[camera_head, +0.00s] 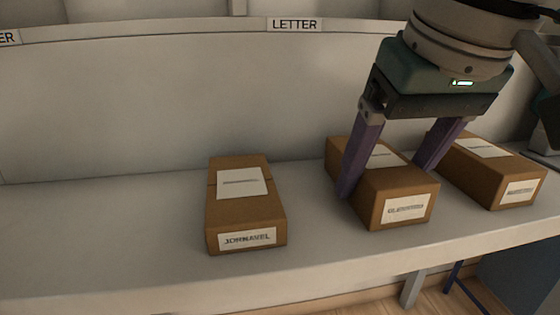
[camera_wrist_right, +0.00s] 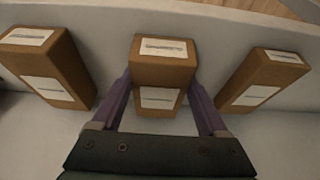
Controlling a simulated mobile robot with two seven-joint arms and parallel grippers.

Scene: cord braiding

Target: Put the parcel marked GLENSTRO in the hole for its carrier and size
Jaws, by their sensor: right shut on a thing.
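The parcel marked GLENSTRO (camera_head: 392,198) is a brown box with a white label on its front end and another on top, resting on the shelf. The front lettering is small and partly blurred. My right gripper (camera_head: 385,180) reaches down from above with its purple fingers on either side of this parcel, shut on it. In the right wrist view the parcel (camera_wrist_right: 164,73) sits between the two fingers. My left gripper is in neither view.
A parcel marked JORNAVEL (camera_head: 245,210) lies to the left, and another labelled parcel (camera_head: 495,175) lies close to the right. The pale shelf (camera_head: 90,220) is bare at the left. A LETTER sign (camera_head: 295,24) is on the rail above the back panel.

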